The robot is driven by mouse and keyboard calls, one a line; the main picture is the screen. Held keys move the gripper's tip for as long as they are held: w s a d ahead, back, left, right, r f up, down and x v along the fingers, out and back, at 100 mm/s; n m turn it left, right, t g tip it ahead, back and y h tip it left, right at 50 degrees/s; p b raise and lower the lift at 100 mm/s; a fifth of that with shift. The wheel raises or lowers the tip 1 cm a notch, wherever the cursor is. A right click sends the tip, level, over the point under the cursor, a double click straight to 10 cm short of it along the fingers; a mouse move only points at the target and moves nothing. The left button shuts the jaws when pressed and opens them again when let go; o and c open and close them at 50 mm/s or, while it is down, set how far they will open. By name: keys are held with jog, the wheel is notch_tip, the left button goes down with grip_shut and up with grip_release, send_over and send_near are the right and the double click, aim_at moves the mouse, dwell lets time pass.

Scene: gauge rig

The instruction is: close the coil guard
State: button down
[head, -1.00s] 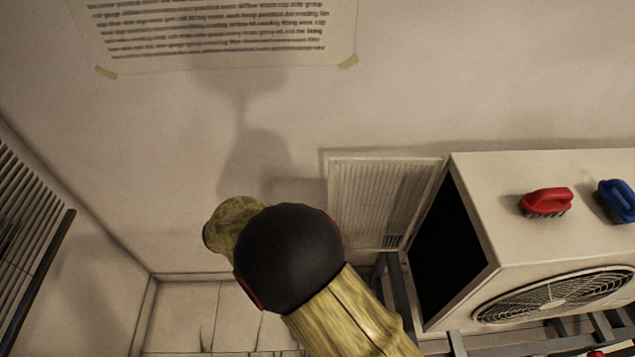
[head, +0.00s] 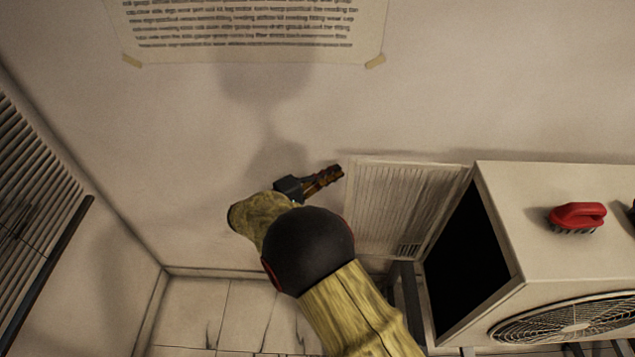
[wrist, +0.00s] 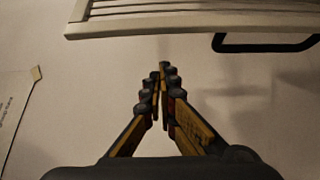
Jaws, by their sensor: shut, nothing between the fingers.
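The coil guard (head: 405,210) is a pale slatted panel. It stands open, swung out to the left from the unit's dark open side, near the wall. In the wrist view the guard's slatted edge (wrist: 190,27) crosses the top, with a black bar handle (wrist: 265,46) beside it. My gripper (head: 337,174) is shut and empty, just left of the guard's upper left corner in the head view. In the wrist view its closed fingertips (wrist: 163,70) point toward the guard's edge, with a visible gap in the picture. I cannot tell their depth apart.
The white unit (head: 560,225) with a fan grille (head: 570,325) stands at the right on a dark frame. A red brush (head: 577,216) sits on top. A taped sheet (head: 250,25) hangs on the wall. A dark slatted panel (head: 35,215) is at the far left.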

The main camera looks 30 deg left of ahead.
jog(key=shift+s+d+b, duration=0.65)
jog(key=shift+s+d, duration=0.5)
jog(key=shift+d, duration=0.05)
